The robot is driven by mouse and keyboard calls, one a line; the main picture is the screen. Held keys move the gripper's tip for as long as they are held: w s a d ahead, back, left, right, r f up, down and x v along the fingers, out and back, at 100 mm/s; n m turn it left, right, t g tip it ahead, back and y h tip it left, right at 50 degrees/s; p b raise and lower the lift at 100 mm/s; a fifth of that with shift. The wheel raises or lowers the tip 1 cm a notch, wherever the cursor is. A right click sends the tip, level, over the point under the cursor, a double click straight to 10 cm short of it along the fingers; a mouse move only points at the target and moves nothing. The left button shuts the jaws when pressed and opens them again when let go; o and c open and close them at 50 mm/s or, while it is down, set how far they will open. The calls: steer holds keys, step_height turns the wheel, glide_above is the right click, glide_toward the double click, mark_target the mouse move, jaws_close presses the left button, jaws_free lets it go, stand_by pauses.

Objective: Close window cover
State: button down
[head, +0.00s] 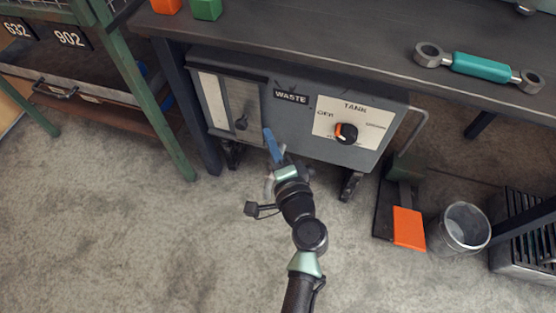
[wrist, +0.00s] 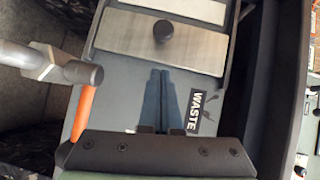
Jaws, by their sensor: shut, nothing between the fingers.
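The window cover (head: 241,103) is a silvery metal plate with a dark knob (head: 241,124), set in the left part of the grey waste tank front (head: 292,128). A pale strip (head: 211,102) shows to its left. In the wrist view the cover (wrist: 130,38) and its knob (wrist: 163,31) are at the top. My gripper (head: 267,131) has blue fingers, shut and empty, at the tank front, to the right of and a little below the knob. In the wrist view the fingertips (wrist: 160,73) point at the cover, apart from the knob. Contact with the panel cannot be told.
The tank bears a WASTE label (head: 291,97) and a rotary dial (head: 346,133). It stands under a dark workbench (head: 330,35). A green shelf post (head: 147,90) is at left. An orange pedal (head: 408,227) and a bin (head: 464,229) stand at right. Floor at left is clear.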

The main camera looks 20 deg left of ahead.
mark_target(248, 118)
steer(key=a, duration=0.4)
steer(key=shift+w+f+b, duration=0.3)
steer(key=shift+w+b, duration=0.05)
steer(key=a+p, duration=0.1)
steer(key=a, duration=0.8)
